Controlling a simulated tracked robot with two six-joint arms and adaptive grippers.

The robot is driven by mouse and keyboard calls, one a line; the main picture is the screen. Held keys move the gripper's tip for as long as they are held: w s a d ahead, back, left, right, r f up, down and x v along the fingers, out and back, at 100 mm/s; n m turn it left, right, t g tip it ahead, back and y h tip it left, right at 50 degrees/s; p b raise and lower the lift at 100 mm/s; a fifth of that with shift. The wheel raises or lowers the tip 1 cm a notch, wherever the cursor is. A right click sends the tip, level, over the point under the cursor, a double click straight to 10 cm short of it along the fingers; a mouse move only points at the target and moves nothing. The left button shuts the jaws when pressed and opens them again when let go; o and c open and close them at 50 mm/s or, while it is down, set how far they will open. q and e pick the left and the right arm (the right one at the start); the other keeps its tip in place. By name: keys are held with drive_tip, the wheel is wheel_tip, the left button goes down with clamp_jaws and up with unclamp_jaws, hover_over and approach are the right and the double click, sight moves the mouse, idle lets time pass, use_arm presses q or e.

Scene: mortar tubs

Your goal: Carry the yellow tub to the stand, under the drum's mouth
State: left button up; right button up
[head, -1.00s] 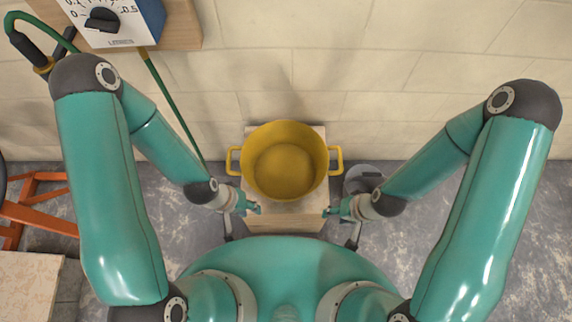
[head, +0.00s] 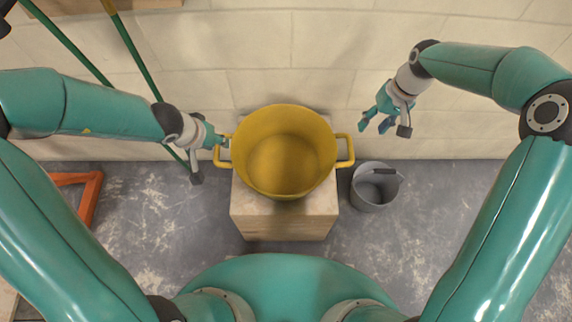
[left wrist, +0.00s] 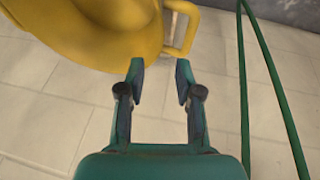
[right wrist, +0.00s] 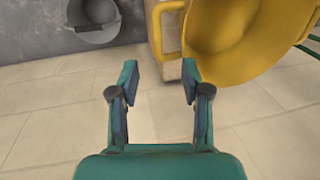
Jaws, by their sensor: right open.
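The yellow tub (head: 285,185) stands upright and looks empty on a pale block (head: 284,224) against the wall. My left gripper (head: 217,141) is at the tub's left handle (head: 223,155). In the left wrist view its jaws (left wrist: 160,68) are open, with the handle (left wrist: 181,30) just beyond the fingertips and not between them. My right gripper (head: 372,122) is open and empty, above and to the right of the right handle (head: 346,151), apart from it. In the right wrist view that handle (right wrist: 168,32) is ahead of the open jaws (right wrist: 160,70). I cannot see a drum.
A grey bucket (head: 375,190) stands on the floor right of the block. Green hoses or poles (head: 128,42) run along the wall at left. An orange frame (head: 88,192) is at the left edge. The floor around the block is mostly clear.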

sight(241, 149)
use_arm(q)
drive_tip(key=shift+w+r, duration=0.2)
drive_tip(key=shift+w, duration=0.1)
use_arm(e)
drive_tip(key=shift+w+d+r, duration=0.2)
drive_tip(key=shift+d+r, duration=0.1)
drive_tip(key=shift+r, duration=0.15)
use_arm(q)
drive_tip(key=shift+f, duration=0.1)
use_arm(e)
drive_tip(key=shift+f, duration=0.15)
use_arm(q)
drive_tip(key=shift+x, duration=8.35)
use_arm(e)
drive_tip(key=shift+x, duration=8.35)
use_arm(q)
drive_tip(key=shift+d, duration=0.15)
use_arm(e)
drive_tip(key=shift+d, duration=0.1)
use_arm(q)
clamp_jaws()
use_arm(e)
drive_tip(key=c, duration=0.7)
clamp_jaws()
use_arm(q)
drive_tip(key=shift+w, duration=0.1)
